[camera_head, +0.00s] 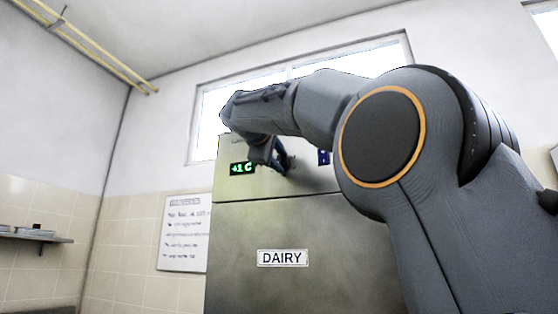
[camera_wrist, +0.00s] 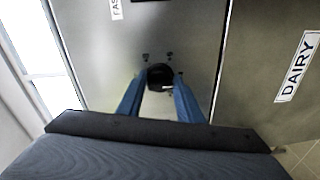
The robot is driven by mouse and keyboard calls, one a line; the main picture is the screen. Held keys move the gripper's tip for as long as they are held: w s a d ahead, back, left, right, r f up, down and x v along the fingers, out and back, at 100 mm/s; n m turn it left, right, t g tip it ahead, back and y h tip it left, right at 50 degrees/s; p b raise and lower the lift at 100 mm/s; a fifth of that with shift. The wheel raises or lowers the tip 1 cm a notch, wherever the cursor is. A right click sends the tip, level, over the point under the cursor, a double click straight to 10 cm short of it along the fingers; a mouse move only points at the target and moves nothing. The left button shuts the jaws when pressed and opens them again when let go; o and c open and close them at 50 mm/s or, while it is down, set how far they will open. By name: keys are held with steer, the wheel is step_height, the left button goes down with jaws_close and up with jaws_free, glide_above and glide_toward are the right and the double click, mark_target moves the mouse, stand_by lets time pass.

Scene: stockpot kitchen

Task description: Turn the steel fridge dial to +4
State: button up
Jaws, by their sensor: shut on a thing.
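The steel fridge (camera_head: 300,225) stands ahead, with a "DAIRY" label (camera_head: 282,258) on its lower door. Its green display (camera_head: 242,168) appears to read +1 C. The dial (camera_wrist: 160,77) is a dark round knob on the upper panel, seen in the wrist view with small marks around it. My gripper (camera_wrist: 160,88) has its two blue fingers on either side of the dial, shut on it. In the head view my gripper (camera_head: 284,165) is at the panel right of the display and hides the dial there.
A blue sign (camera_head: 324,157) sits on the panel right of my gripper. A whiteboard (camera_head: 184,233) hangs on the tiled wall left of the fridge. A shelf (camera_head: 30,236) with small items is at far left. A window (camera_head: 212,120) is behind.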

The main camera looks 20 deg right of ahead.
steer(key=o, duration=1)
steer(key=shift+r, duration=0.1)
steer(key=b+v, duration=0.1)
steer(key=v, duration=0.7)
steer(key=shift+b, duration=0.3)
steer(key=shift+w, duration=0.1)
